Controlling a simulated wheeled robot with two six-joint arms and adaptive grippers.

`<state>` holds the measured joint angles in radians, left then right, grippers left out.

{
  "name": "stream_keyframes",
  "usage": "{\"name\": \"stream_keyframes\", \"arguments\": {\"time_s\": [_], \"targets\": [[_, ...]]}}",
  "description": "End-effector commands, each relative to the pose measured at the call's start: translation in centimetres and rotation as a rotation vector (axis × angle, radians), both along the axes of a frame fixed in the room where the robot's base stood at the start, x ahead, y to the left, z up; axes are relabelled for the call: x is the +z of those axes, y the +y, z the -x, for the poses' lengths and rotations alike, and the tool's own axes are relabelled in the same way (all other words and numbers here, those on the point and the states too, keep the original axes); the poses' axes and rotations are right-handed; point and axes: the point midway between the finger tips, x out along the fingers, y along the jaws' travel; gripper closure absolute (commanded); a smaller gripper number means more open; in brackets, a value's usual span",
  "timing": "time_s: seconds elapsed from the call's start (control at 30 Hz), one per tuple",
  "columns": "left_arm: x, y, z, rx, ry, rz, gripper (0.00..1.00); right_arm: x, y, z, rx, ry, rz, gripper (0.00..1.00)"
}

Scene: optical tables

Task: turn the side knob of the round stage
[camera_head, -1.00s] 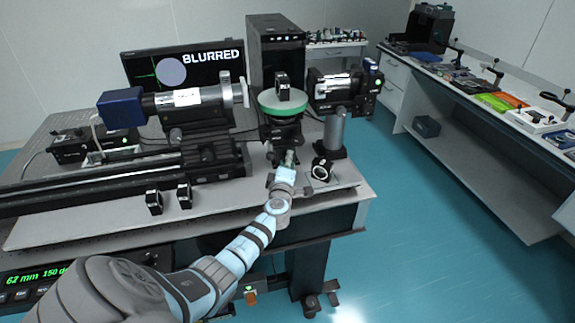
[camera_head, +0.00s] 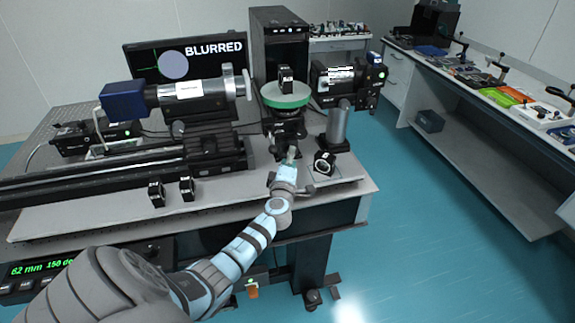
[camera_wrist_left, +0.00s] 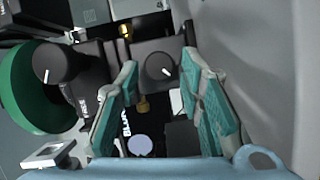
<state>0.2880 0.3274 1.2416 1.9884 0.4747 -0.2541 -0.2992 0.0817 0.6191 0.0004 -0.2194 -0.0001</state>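The round stage with its green rim (camera_head: 285,95) stands near the right end of the optical table, with a black mount on top. In the left wrist view its green edge (camera_wrist_left: 22,88) shows at the left. Two black knobs with white marks show there: a larger one (camera_wrist_left: 62,72) beside the green edge, and a smaller one (camera_wrist_left: 158,66) beyond the gap between my fingers. My left gripper (camera_head: 290,153) is in front of the stage, below the green rim. In its wrist view the teal-padded fingers (camera_wrist_left: 160,100) are apart with nothing between them. My right gripper is out of view.
A lens tube (camera_head: 190,92) is left of the stage, and a camera on a post (camera_head: 338,125) is close to its right. A small round mount (camera_head: 324,163) stands right of my gripper. The monitor (camera_head: 190,60) reads "BLURRED". Two small black mounts (camera_head: 157,193) stand front left.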

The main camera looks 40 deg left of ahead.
Motion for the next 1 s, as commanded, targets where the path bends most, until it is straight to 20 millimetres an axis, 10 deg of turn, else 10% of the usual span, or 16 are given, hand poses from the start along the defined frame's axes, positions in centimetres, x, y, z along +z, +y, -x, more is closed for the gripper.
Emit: {"name": "stream_keyframes", "arguments": {"time_s": [0.37, 0.87, 0.97, 1.0], "targets": [[0.5, -5.1, 7.6, -0.001, 0.004, 0.002, 0.66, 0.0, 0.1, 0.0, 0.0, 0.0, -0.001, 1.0], [0.2, -7.8, 8.2, -0.115, 0.018, -0.16, 0.66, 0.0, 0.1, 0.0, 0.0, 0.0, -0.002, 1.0], [-4.3, -13.3, 9.1, -0.369, 0.147, -0.421, 0.66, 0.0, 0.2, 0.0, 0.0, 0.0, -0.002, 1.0], [-9.1, -15.7, 10.5, -0.501, 0.277, -0.527, 0.66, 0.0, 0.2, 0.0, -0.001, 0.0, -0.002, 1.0]]}}
